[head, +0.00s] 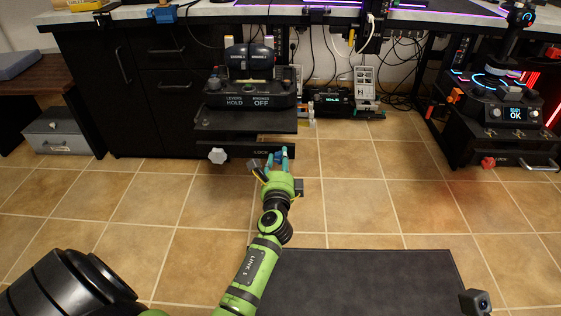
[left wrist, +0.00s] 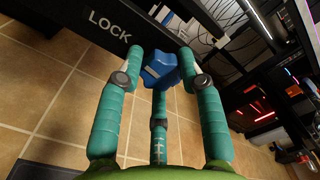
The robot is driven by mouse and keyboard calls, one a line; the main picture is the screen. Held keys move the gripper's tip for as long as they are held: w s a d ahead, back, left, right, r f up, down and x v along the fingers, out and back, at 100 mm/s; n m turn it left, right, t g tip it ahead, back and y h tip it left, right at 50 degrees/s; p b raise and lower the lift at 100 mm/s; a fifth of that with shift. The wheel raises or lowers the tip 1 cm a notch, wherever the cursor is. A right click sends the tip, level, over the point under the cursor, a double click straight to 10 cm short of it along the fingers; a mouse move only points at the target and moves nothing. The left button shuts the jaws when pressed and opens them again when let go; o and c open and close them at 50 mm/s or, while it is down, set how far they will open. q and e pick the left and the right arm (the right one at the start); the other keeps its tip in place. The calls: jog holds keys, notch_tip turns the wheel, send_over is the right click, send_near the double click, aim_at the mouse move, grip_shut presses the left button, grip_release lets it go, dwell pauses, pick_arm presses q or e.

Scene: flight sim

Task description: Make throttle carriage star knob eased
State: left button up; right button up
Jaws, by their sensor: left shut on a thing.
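The throttle unit (head: 250,92), with two black levers, sits on a dark carriage (head: 240,121) under the desk. A dark rail (head: 237,149) below it bears the word LOCK and a pale star knob (head: 217,156) at its left. My left gripper (head: 279,158) is at the rail's right part. In the left wrist view, its teal fingers (left wrist: 160,80) are closed around a blue star knob (left wrist: 160,68) beside the LOCK lettering (left wrist: 110,25). The fingers hide parts of this knob, and its exact turn cannot be told. My right gripper is not in view.
A rig with a lit OK screen (head: 512,113) and a red knob (head: 488,162) stands at the right. Cables (head: 400,65) hang behind. A grey box (head: 55,137) is at the left. A dark mat (head: 355,282) lies on the tiled floor; the middle floor is clear.

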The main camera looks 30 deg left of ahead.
pick_arm(q)
jog(key=shift+s+a+r, duration=0.1)
jog(key=shift+a+r, duration=0.2)
jog(key=shift+a, duration=0.15)
jog(key=o, duration=1.1)
jog(key=shift+o, duration=0.2)
jog(key=shift+f, duration=0.1)
jog(key=shift+d, duration=0.15)
jog(key=shift+s+d+f, duration=0.1)
jog(key=shift+s+d, duration=0.05)
jog(key=shift+s, duration=0.1)
jog(key=v, duration=0.7)
